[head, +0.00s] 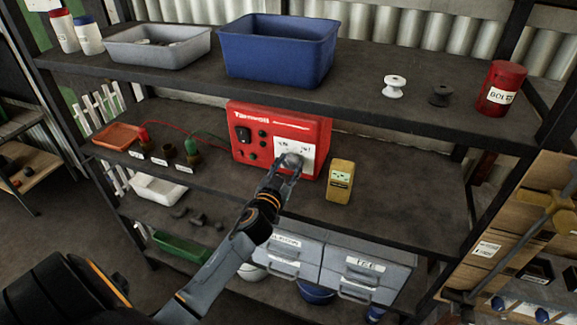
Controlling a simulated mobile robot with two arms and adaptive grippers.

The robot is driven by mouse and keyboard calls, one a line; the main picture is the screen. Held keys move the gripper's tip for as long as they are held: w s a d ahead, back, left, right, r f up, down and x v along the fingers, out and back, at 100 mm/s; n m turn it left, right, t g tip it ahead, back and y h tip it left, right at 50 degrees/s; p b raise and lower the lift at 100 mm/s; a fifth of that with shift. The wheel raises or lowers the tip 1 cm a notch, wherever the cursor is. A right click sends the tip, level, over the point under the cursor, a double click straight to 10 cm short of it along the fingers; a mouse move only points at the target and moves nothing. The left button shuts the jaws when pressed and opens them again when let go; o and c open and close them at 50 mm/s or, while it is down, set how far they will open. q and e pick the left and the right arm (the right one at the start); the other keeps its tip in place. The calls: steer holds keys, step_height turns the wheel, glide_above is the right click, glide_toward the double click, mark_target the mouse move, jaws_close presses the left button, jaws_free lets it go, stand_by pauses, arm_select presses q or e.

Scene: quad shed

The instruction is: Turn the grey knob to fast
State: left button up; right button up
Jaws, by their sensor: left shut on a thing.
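The grey knob (291,160) sits on a white label plate (308,153) on the front of a red box (263,122) marked "Tarnwell". The box stands on the middle shelf. My left gripper (287,167) reaches up to the knob from below and is shut on it. The fingers cover part of the knob and of the plate, so I cannot read the lettering or tell which way the knob points. My right gripper is not in view.
A yellow device (340,181) stands just right of the red box. Left are terminal posts (191,150) with wires and an orange tray (117,137). A blue bin (278,50) stands on the shelf above. Grey drawers (366,265) hang below. The middle shelf's right part is clear.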

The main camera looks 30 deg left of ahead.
arm_select(q)
steer(key=m, duration=0.4)
steer(key=shift+m, duration=0.3)
steer(key=m, duration=0.3)
steer(key=shift+m, duration=0.3)
steer(key=m, duration=0.6)
steer(key=shift+m+p, duration=0.35)
steer(key=shift+m, duration=0.05)
steer(key=o, duration=1.2)
steer(key=shift+s, duration=0.1)
steer(key=v, duration=1.2)
